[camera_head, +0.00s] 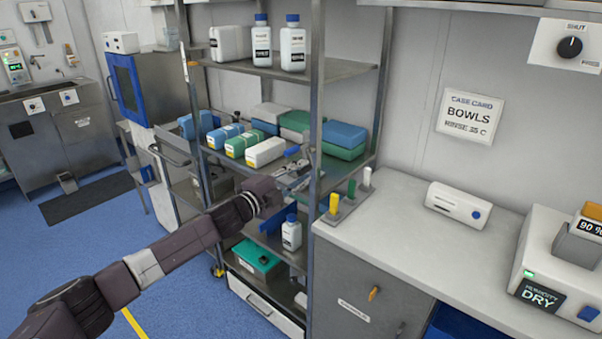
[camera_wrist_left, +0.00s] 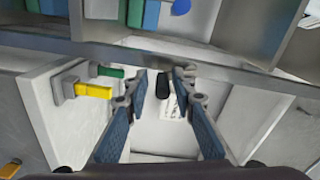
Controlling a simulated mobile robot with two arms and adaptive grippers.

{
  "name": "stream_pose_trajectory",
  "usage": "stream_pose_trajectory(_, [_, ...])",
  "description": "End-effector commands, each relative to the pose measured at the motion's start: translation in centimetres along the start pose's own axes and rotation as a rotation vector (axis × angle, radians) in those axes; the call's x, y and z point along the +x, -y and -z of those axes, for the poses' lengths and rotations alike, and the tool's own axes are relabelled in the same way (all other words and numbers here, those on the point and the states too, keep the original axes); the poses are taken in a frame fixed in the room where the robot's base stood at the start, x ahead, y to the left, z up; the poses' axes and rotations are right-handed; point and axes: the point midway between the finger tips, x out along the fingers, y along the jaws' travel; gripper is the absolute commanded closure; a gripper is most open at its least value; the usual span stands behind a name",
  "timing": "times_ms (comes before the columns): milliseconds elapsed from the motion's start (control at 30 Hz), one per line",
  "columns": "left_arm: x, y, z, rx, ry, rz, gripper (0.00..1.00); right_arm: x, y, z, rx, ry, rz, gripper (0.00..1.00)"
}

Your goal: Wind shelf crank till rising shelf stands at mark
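My left gripper (camera_head: 297,173) reaches in at the front of a grey metal rack (camera_head: 316,110), near its front right post. In the left wrist view my left gripper (camera_wrist_left: 162,82) has its two blue-padded fingers apart. A short black cylinder (camera_wrist_left: 163,84), perhaps the crank's handle, shows between the fingertips with a gap on both sides. The rest of the crank is hidden or cannot be made out. I cannot tell which of the rack's shelves is the rising one, and I cannot make out its mark. My right gripper is not in view.
Boxes and bottles fill the rack, with a white bottle (camera_head: 291,233) just below my left gripper. The counter (camera_head: 400,220) on the right carries a small stand with yellow (camera_head: 334,203) and green handles, a white device (camera_head: 458,205) and a dryer (camera_head: 545,265).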

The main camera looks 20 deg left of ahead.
Motion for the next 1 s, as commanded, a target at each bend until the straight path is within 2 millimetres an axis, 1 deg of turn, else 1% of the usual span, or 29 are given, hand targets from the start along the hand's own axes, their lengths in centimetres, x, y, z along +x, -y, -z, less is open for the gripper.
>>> stream_pose_trajectory(300, [0.0, 0.2, 0.2, -0.001, -0.004, 0.004, 0.7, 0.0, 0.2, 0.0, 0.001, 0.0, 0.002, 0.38])
stream_pose_trajectory(467, [-1.0, 0.1, 0.1, -0.002, -0.003, 0.002, 0.7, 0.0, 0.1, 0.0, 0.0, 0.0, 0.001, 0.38])
stream_pose_trajectory(567, [-2.4, 0.1, 0.1, 0.0, -0.003, 0.002, 0.7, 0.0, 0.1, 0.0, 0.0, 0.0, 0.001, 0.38])
stream_pose_trajectory(800, [-6.3, -0.1, 0.0, -0.001, -0.003, -0.001, 0.7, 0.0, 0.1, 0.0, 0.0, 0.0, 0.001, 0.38])
stream_pose_trajectory(1000, [-9.1, -0.1, 0.0, -0.002, -0.002, -0.001, 0.7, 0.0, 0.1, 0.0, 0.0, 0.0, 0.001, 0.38])
